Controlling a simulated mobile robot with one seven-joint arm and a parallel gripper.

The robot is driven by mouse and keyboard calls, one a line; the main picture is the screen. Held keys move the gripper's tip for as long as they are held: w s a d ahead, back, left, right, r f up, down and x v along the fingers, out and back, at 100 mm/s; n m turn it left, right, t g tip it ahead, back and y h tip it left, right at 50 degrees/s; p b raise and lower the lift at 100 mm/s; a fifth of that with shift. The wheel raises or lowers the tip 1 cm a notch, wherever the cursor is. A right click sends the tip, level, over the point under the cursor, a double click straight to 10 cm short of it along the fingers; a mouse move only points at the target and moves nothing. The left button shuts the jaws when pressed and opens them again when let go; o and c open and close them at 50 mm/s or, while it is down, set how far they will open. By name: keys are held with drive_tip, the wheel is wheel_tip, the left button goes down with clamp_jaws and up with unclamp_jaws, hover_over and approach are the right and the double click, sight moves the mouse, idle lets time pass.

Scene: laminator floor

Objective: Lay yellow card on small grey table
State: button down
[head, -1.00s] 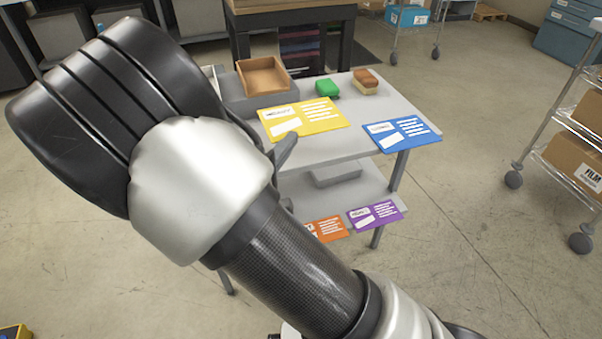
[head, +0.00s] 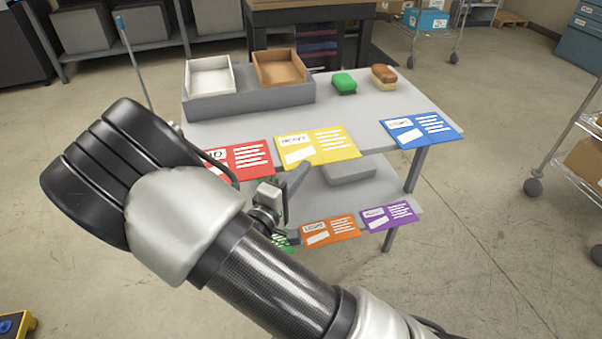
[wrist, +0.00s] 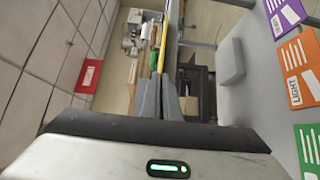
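The yellow card (head: 318,150) lies about level at the front edge of the upper top of the small grey table (head: 250,125), between the red card (head: 245,160) and the blue card (head: 420,129). My gripper (head: 298,178) is at the yellow card's near edge, partly hidden by my arm. In the wrist view the fingers (wrist: 168,98) are close together, with the card (wrist: 162,48) edge-on between them, beside the tabletop edge. Whether the card touches the top is unclear.
A white tray (head: 210,77) and a tan tray (head: 279,69) stand on a grey block at the back left. A green block (head: 344,83) and a brown-and-tan block (head: 383,77) are behind the cards. Orange (head: 330,231) and purple (head: 389,215) cards lie on the lower shelf.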

drive_tip(key=shift+f, duration=0.2)
drive_tip(key=c, duration=2)
unclamp_jaws()
drive_tip(key=shift+r, duration=0.1)
drive_tip(key=p+v, duration=0.2)
drive_tip(key=v, duration=1)
drive_tip(key=shift+r+p, duration=0.15)
drive_tip(key=shift+p, duration=0.15)
